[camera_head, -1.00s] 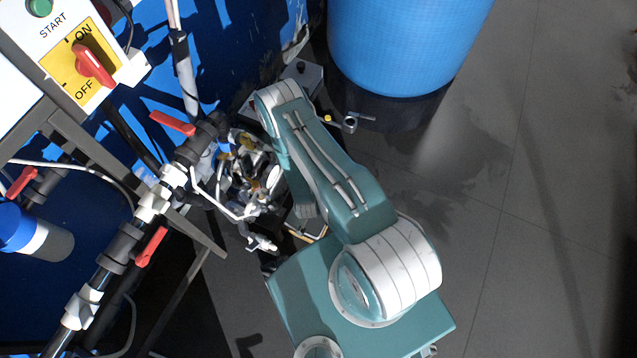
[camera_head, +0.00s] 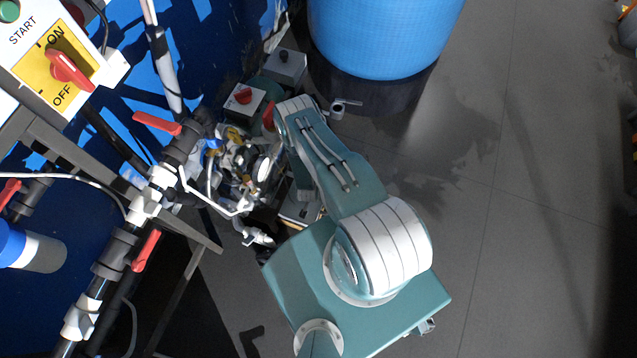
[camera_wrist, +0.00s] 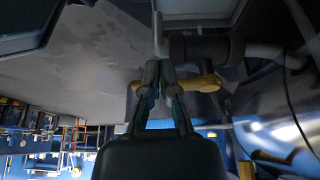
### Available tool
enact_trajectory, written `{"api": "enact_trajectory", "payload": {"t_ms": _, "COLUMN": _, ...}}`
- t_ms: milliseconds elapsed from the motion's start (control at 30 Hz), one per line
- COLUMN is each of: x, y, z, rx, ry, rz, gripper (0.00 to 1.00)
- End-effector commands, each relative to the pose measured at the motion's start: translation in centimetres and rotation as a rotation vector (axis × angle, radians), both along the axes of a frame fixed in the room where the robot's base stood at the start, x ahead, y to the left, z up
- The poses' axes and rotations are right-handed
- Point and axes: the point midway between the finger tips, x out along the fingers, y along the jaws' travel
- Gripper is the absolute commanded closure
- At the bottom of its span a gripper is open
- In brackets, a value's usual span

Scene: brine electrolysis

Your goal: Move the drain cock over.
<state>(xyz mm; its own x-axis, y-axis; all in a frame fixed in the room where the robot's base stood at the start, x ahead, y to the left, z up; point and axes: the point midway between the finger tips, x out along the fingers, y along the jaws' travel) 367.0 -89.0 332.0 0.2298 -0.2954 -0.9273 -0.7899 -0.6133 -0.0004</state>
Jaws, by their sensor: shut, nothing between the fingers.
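A yellow lever handle (camera_wrist: 200,84) lies crosswise in the wrist view, by a dark horizontal pipe (camera_wrist: 205,48); it looks like the drain cock. My gripper (camera_wrist: 160,68) is shut and empty. Its fingers overlap the lever's left part, and the lever shows on both sides of them. I cannot tell whether they touch it. In the head view a small metal cock-like fitting (camera_head: 338,109) sits at the foot of the blue tank; I cannot tell whether it is the same part. My gripper is not clear in the head view.
A blue tank (camera_head: 385,35) stands at the top. Pipework with red-handled valves (camera_head: 146,250) and a control panel (camera_head: 45,65) are on the left. A box with a red knob (camera_head: 245,100) is beside my arm. The grey floor (camera_head: 540,180) to the right is open.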

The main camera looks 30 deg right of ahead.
Motion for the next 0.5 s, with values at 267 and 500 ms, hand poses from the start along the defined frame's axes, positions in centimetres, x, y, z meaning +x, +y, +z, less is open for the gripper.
{"api": "enact_trajectory", "payload": {"t_ms": 267, "x": 1.2, "y": -1.6, "z": 0.0, "rx": 0.001, "ry": 0.002, "rz": 0.001, "gripper": 1.0}}
{"api": "enact_trajectory", "payload": {"t_ms": 500, "x": 1.2, "y": -1.6, "z": 0.0, "rx": 0.0, "ry": 0.003, "rz": 0.002, "gripper": 1.0}}
